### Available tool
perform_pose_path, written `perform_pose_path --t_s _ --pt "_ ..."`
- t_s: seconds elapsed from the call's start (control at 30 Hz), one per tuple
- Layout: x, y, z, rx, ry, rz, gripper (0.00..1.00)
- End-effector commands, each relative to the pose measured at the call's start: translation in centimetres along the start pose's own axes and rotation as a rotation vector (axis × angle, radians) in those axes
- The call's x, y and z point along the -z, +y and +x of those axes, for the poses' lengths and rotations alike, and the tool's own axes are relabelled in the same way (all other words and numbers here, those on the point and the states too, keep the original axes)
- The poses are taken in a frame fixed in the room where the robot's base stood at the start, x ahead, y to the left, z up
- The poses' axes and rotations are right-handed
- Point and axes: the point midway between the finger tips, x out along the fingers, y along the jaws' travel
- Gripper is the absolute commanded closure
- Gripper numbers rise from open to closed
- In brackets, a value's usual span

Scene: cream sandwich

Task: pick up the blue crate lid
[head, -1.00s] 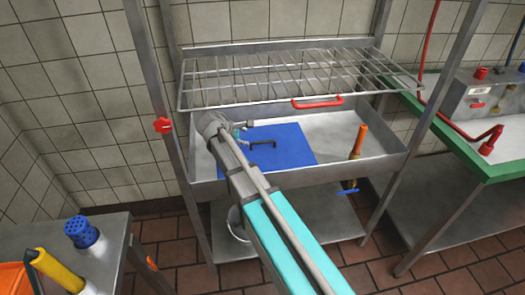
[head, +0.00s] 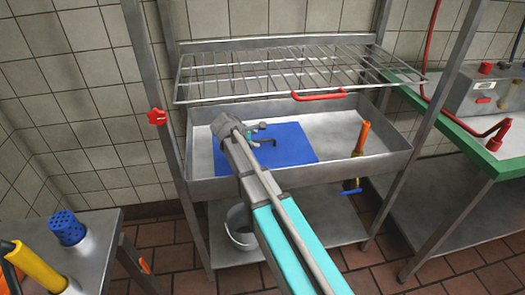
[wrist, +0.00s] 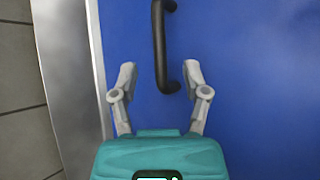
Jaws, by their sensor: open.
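The blue crate lid (head: 292,145) lies flat in the metal basin of the rack, below the wire shelf. It is a blue panel with a dark bar handle (wrist: 159,45). In the wrist view the lid (wrist: 255,90) fills most of the picture. My gripper (wrist: 160,82) is open and empty. Its two fingers stand on either side of the handle's near end, with the handle between and just beyond the tips. Whether the fingers are level with the handle cannot be told. In the head view my arm hides part of the lid's left side.
The metal basin's rim (head: 320,178) surrounds the lid, and its wall is close on the left in the wrist view. The wire shelf (head: 270,75) with a red handle hangs above. An orange-handled tool (head: 361,138) stands right of the lid.

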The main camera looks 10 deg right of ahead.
Motion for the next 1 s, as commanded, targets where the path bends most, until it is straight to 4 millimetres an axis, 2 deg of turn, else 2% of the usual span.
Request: perform_pose_path --t_s 0.37,0.73,1.0 --pt "0.1 -0.1 0.5 0.0 0.0 -0.001 0.4" --pt "-0.1 -0.1 4.1 -0.001 0.001 0.0 0.4" --pt "-0.2 -0.1 5.1 -0.001 0.001 -0.002 0.4"
